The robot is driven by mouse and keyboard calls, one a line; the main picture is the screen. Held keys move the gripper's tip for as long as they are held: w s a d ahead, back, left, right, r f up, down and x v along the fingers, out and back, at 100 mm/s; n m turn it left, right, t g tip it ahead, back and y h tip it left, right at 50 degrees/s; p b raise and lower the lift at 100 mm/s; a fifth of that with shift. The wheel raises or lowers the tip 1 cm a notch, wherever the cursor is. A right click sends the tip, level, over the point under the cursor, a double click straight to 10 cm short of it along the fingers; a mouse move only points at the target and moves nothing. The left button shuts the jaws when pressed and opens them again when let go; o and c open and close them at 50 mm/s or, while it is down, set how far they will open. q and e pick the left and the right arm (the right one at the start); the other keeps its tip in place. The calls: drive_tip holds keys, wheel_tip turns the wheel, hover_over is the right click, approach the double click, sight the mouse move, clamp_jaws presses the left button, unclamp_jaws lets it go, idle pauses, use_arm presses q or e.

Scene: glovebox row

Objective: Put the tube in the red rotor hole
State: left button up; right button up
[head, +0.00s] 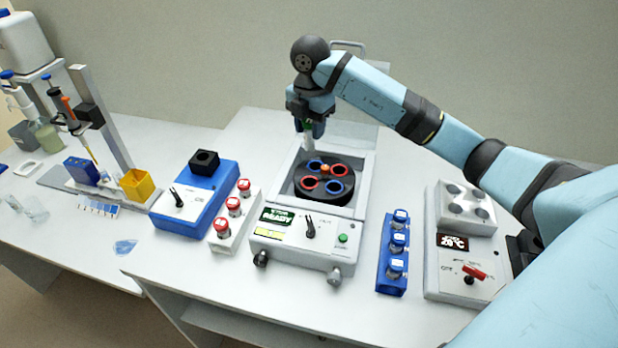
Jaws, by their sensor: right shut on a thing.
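My right gripper (312,128) is shut on a tube (308,142) with some green at its top. The tube hangs roughly upright above the back left of the centrifuge's open bowl, apart from the rotor as far as I can tell. The dark rotor (325,195) has an orange hub, two red-ringed holes and two blue-ringed holes. One red rotor hole (310,184) is at the front left, the other red rotor hole (337,170) at the back right. The fingers partly hide the tube's top. My left gripper is out of view.
The centrifuge (295,250) has its lid up behind the bowl. A blue rack (392,270) and a heater block (463,240) stand right. A white rack (227,235) with red-capped tubes and a blue mixer (195,195) stand left. A pipette stand (95,120) is farther left.

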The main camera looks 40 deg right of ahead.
approach(310, 175)
wheel_tip(310, 175, down, 2)
drive_tip(key=s+a, duration=0.1)
drive_tip(key=s, duration=0.1)
drive_tip(key=f+p, duration=0.1)
drive_tip(key=f, duration=0.4)
drive_tip(key=shift+a+f, duration=0.1)
drive_tip(key=shift+a, duration=0.1)
drive_tip(key=shift+f, duration=0.2)
drive_tip(key=o, duration=0.9)
